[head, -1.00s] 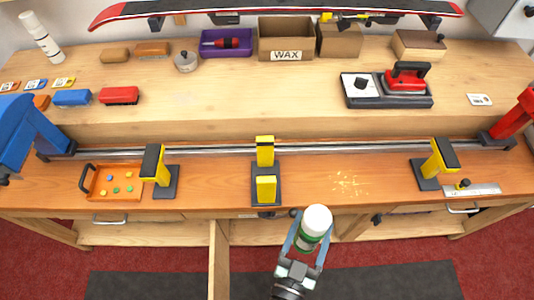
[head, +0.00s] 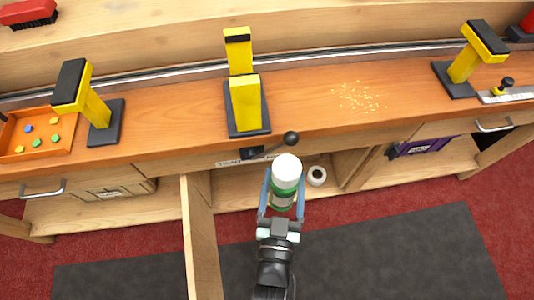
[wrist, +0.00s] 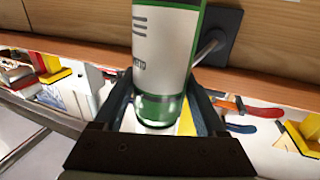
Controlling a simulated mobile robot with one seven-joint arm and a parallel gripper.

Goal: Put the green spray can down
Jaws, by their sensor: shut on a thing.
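The green spray can (head: 284,183) has a white cap and a pale label, and is held upright in my gripper (head: 283,198). The blue fingers are shut on its sides, in front of the bench's front edge. In the wrist view the can (wrist: 163,55) stands between the two fingers, its green base near the gripper palm and its cap out of frame. The orange-brown bench top (head: 180,130) lies just beyond the can. The can touches nothing but my gripper, as far as I can see.
Yellow vise posts stand on the bench at left (head: 98,108), middle (head: 245,103) and right (head: 465,66). An orange tray (head: 62,140) holds small coloured pieces. Yellow crumbs (head: 358,97) lie right of centre. An open cabinet door (head: 199,235) juts out left of my arm.

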